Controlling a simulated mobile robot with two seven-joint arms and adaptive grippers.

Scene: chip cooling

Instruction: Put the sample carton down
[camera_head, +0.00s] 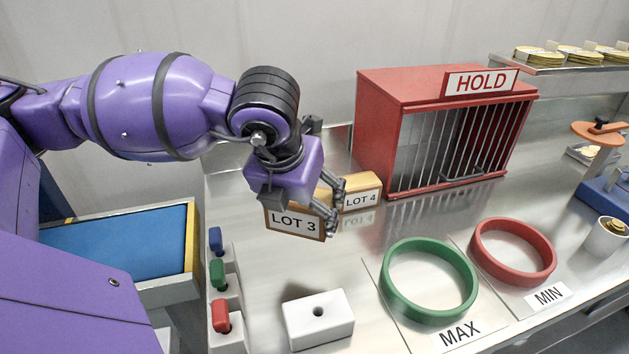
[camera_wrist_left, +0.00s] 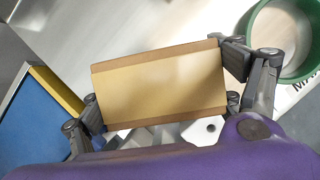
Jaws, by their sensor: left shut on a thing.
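The sample carton is a tan box labelled LOT 3 (camera_head: 294,222). In the head view it is held at the end of my left arm, above the steel counter. My left gripper (camera_head: 329,200) is shut on it. In the left wrist view the carton (camera_wrist_left: 160,85) fills the middle, with a finger of my left gripper at each end. Whether the carton's underside touches the counter cannot be told. A second carton labelled LOT 4 (camera_head: 361,199) stands just behind and to the right of it, partly hidden by the gripper. My right gripper is not in view.
A red barred HOLD cage (camera_head: 376,135) stands behind on the right. A green MAX ring (camera_head: 388,283) and a red MIN ring (camera_head: 548,262) lie at the front right. A white block (camera_head: 318,335) and coloured plugs (camera_head: 218,272) are at the front left. Counter between them is clear.

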